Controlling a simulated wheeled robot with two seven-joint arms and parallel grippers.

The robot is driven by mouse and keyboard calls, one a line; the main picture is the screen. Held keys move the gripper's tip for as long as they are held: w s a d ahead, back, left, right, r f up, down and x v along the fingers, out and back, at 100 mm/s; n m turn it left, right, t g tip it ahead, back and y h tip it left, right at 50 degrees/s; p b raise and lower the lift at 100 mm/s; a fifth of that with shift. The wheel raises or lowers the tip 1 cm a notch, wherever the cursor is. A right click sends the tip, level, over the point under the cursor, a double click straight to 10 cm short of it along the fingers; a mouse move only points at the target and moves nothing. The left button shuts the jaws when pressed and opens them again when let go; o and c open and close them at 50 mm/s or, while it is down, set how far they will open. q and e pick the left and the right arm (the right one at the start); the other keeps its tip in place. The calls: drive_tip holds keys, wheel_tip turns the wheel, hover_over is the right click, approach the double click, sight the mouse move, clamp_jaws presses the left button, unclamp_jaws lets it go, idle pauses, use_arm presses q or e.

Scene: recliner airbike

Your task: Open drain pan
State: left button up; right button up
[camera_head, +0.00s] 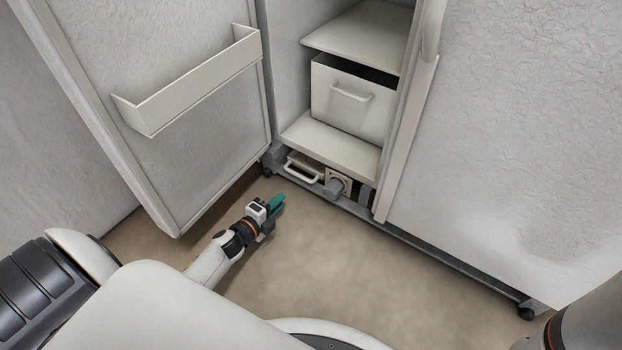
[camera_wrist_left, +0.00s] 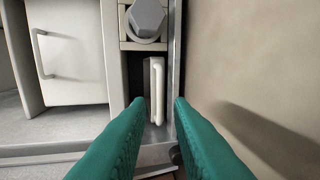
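The drain pan (camera_head: 301,167) is a small off-white tray with a loop handle, low under the open refrigerator compartment. It sits in its slot at the bottom frame, with its handle side facing out. In the left wrist view the pan's pale handle (camera_wrist_left: 157,90) shows ahead, between the fingertips and beyond them. My left gripper (camera_head: 278,203) has green fingers and is low over the floor, just in front of the pan. The fingers (camera_wrist_left: 159,103) are apart with nothing between them, and no contact with the handle shows. My right gripper is out of view.
The open door (camera_head: 190,150) with a shelf bin (camera_head: 190,85) stands to the left of my left arm. A grey hexagonal knob (camera_head: 334,187) sticks out right beside the pan. A drawer (camera_head: 352,100) is above. A closed door (camera_head: 510,150) is at right. The floor (camera_head: 340,255) in front is clear.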

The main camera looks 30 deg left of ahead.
sight(304, 180)
use_arm(q)
drive_tip(key=b+x, duration=0.6)
drive_tip(key=x, duration=0.5)
drive_tip(key=shift+w+f, duration=0.15)
drive_tip(key=shift+f, duration=0.05)
drive_tip(key=shift+w+r+b, duration=0.1)
drive_tip(key=shift+w+b, duration=0.2)
drive_tip(key=shift+c, duration=0.6)
clamp_jaws()
